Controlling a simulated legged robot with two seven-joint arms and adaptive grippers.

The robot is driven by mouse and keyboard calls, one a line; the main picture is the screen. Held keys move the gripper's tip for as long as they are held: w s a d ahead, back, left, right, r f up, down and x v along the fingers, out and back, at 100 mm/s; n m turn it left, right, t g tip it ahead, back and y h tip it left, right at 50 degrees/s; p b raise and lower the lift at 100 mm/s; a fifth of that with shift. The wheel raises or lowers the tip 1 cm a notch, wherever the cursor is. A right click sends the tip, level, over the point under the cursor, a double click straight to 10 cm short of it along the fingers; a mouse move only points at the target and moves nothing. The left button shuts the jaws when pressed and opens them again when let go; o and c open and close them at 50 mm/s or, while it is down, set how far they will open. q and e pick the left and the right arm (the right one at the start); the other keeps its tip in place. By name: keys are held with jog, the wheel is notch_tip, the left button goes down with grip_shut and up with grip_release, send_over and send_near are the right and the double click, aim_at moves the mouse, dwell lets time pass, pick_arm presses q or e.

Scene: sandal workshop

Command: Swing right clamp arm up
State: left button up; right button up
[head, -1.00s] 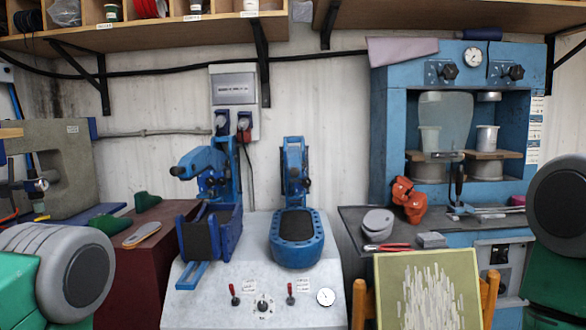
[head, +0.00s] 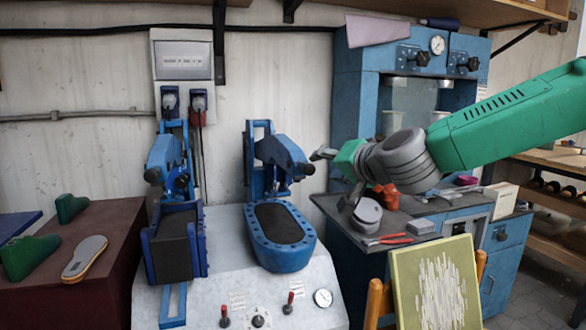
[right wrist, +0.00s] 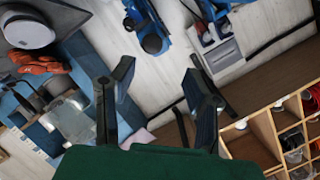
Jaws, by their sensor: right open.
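The right clamp arm (head: 282,156) is blue and reaches out from its upright post over a blue oval press bed with a dark pad (head: 280,222). My right gripper (head: 322,154) comes in from the right, just right of the clamp arm's dark front end, with a small gap seeming to lie between them. In the right wrist view my two fingers (right wrist: 160,92) are spread with nothing between them. The clamp arm (right wrist: 148,25) shows beyond them at the top. My left gripper is not in view.
The left clamp unit (head: 176,215) stands beside the right one on the pale bench. Red levers (head: 289,302) and a gauge are at its front. A dark table with red pliers (head: 388,239) and a blue press cabinet (head: 352,90) stand to the right. Shelves (head: 480,12) hang above.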

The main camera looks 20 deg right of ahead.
aim_at(310, 169)
jog(key=x, duration=0.3)
jog(key=d+x, duration=0.1)
jog(key=x, duration=0.2)
jog(key=d+x, duration=0.1)
jog(key=x, duration=0.2)
jog(key=shift+f, duration=0.4)
jog(key=w+a, duration=0.2)
jog(key=shift+w+f, duration=0.3)
jog(key=shift+w, duration=0.05)
jog(key=shift+w+a, duration=0.15)
jog(key=shift+a, duration=0.05)
jog(key=shift+d, duration=0.7)
grip_shut()
jog(key=shift+a+f, duration=0.1)
jog(key=shift+a, duration=0.05)
